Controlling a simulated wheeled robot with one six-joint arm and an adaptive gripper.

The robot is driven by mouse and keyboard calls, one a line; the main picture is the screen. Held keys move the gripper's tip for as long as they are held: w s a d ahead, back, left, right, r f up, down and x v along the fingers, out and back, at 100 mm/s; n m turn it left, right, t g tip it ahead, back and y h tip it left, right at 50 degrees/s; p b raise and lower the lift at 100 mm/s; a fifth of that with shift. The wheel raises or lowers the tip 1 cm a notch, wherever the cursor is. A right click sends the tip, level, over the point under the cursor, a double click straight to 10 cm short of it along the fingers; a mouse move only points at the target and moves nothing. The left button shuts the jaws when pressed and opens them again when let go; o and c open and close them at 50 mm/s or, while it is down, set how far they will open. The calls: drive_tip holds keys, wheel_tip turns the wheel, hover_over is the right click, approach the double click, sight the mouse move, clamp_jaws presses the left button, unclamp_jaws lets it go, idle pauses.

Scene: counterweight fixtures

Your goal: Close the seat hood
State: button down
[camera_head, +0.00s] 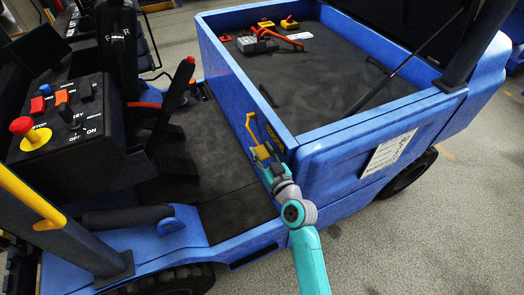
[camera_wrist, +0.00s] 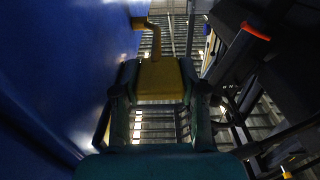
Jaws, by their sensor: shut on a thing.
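The seat hood (camera_head: 425,18) is a dark panel at the top right of the head view, raised and cut off by the frame. A thin black strut (camera_head: 418,55) runs from the open blue compartment (camera_head: 365,128) up towards it. My gripper (camera_head: 262,153) is low at the compartment's left outer wall, by its near corner. It is shut on a yellow latch handle (camera_head: 250,127), whose bent rod rises along the blue wall. In the wrist view the handle's yellow block (camera_wrist: 160,80) sits between my two fingers, and its rod bends towards the wall.
Inside the compartment lie a grey block with a red cable (camera_head: 262,45) and small yellow and red parts. A control console (camera_head: 60,118) and a black lever (camera_head: 172,100) stand left. A dark pillar (camera_head: 480,45) rises at right. The black floor beside my gripper is clear.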

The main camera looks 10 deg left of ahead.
drive_tip(key=shift+f, duration=1.05)
drive_tip(key=c, duration=0.9)
unclamp_jaws()
drive_tip(key=shift+r, duration=0.1)
drive_tip(key=v, duration=1.2)
